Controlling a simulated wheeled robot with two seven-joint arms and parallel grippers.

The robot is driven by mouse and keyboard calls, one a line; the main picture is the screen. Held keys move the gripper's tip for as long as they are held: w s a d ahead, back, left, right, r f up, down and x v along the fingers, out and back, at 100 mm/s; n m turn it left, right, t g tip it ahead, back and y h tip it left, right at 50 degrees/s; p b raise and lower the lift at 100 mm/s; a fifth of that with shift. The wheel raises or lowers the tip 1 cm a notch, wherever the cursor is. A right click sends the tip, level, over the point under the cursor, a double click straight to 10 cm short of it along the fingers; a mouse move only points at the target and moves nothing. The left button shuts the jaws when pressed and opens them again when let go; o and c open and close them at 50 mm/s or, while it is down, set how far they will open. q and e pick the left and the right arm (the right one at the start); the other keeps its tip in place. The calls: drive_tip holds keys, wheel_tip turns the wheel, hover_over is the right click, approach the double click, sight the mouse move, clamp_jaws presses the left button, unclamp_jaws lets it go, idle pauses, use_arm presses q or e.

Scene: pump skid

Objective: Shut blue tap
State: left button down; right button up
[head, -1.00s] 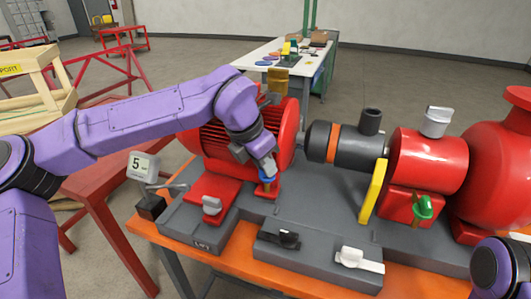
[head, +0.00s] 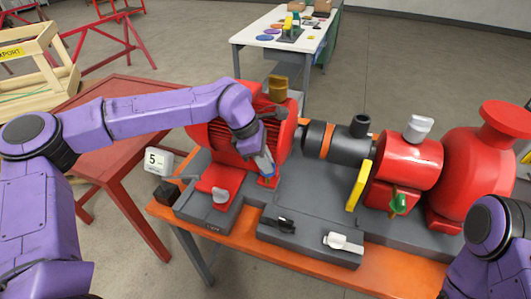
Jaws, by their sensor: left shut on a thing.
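The blue tap (head: 267,175) is low at the front of the red motor (head: 225,136), above a red foot on the grey base. Only a little of its blue shows beneath my gripper. My left gripper (head: 264,164) reaches down onto it from above and is shut on it. The fingers hide most of the tap, so its handle angle is hard to tell. My right arm shows at the lower right, but its gripper is out of view.
A green tap (head: 399,203), a yellow lever (head: 358,186) and a white-grey knob (head: 418,128) are to the right. Black (head: 286,224) and white (head: 344,243) switches sit on the front grey block. A display reading 5 (head: 158,161) stands at left.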

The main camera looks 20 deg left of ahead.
idle(0.3)
use_arm(q)
drive_tip(key=c, duration=1.2)
unclamp_jaws()
drive_tip(key=shift+o, duration=0.6)
